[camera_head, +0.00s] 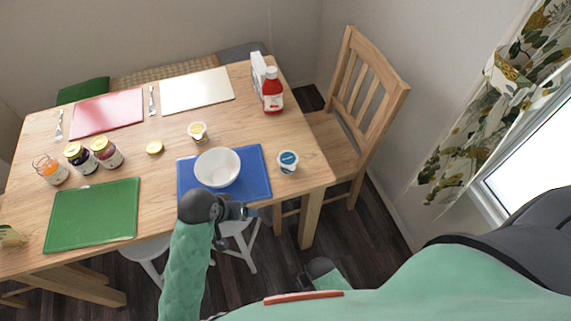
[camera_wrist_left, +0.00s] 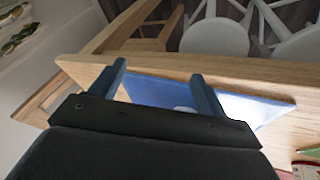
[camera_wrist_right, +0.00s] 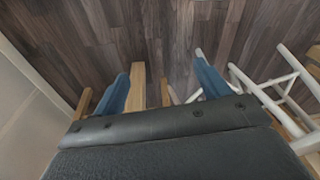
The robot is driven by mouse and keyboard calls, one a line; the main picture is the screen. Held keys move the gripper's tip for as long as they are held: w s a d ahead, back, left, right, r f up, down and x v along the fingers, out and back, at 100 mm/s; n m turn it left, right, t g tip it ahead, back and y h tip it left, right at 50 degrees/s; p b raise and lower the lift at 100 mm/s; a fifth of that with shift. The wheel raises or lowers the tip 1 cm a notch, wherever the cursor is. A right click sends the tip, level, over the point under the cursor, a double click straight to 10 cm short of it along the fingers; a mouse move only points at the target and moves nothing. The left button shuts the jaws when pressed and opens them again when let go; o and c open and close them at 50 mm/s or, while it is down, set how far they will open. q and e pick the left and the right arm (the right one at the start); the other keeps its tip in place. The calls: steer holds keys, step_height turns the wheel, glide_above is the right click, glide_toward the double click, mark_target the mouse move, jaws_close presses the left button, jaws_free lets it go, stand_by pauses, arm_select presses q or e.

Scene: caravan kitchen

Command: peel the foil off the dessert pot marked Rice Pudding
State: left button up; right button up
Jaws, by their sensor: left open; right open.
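Two small dessert pots stand on the wooden table. One pot with a blue-marked lid (camera_head: 288,161) is right of the blue mat. The other, with a yellow-marked lid (camera_head: 199,131), is behind the white bowl. The lettering is too small to read, so I cannot tell which is Rice Pudding. My left gripper (camera_head: 244,212) is open and empty at the table's front edge by the blue mat; its fingers also show in the left wrist view (camera_wrist_left: 161,82). My right gripper is open and empty in the right wrist view (camera_wrist_right: 162,78), pointing at the floor.
The white bowl (camera_head: 217,167) sits on the blue mat (camera_head: 252,185). A red bottle (camera_head: 272,96) stands at the back right. Several jars (camera_head: 106,153) and a green mat (camera_head: 92,215) are left. A wooden chair (camera_head: 361,95) is right; white stools (camera_head: 238,240) are below the front edge.

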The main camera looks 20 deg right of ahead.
arm_select(q)
steer(key=w+d+r+m, duration=0.1)
steer(key=w+d+r, duration=0.15)
steer(key=d, duration=0.45)
steer(key=m+g+y, duration=0.3)
steer(key=y, duration=0.1)
glide_toward(288, 162)
steer(key=shift+s+a, duration=0.55)
steer(key=shift+s, duration=0.75)
steer(key=shift+f+p, duration=0.1)
steer(key=shift+p, duration=0.2)
steer(key=shift+f, duration=0.75)
steer(key=shift+f+p, duration=0.2)
steer(key=shift+p, duration=0.1)
steer(key=f+p, duration=0.1)
steer(key=f, duration=0.1)
steer(key=f+p, duration=0.1)
steer(key=f, duration=0.1)
steer(key=shift+w+d, duration=0.15)
steer(key=shift+w, duration=0.05)
steer(key=shift+f, duration=0.5)
steer(key=c, duration=0.6)
arm_select(e)
step_height(288, 162, down, 8)
steer(key=s+d, duration=0.1)
steer(key=d, duration=0.1)
steer(key=shift+s+d+f, duration=0.25)
steer(key=shift+s, duration=0.05)
